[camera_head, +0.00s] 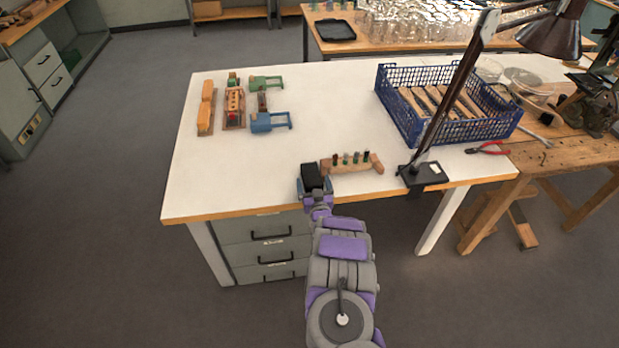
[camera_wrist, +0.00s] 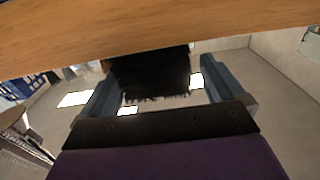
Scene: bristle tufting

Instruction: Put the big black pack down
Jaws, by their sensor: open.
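The big black pack (camera_head: 312,175) is at the front edge of the white bench (camera_head: 240,170), at the end of my arm. In the wrist view the black bristly pack (camera_wrist: 150,72) is between the two blue-grey fingers of my gripper (camera_wrist: 158,88). My gripper (camera_head: 315,187) is open around it. A gap shows between the pack and the right finger; contact at the left finger is unclear. The pack's underside and whether it rests on the bench cannot be made out.
A lamp base (camera_head: 424,174) and blue crate (camera_head: 392,115) stand farther right. Orange blocks (camera_head: 206,106), a green clamp (camera_head: 266,83) and blue clamp (camera_head: 268,122) are at back left. The front left is clear.

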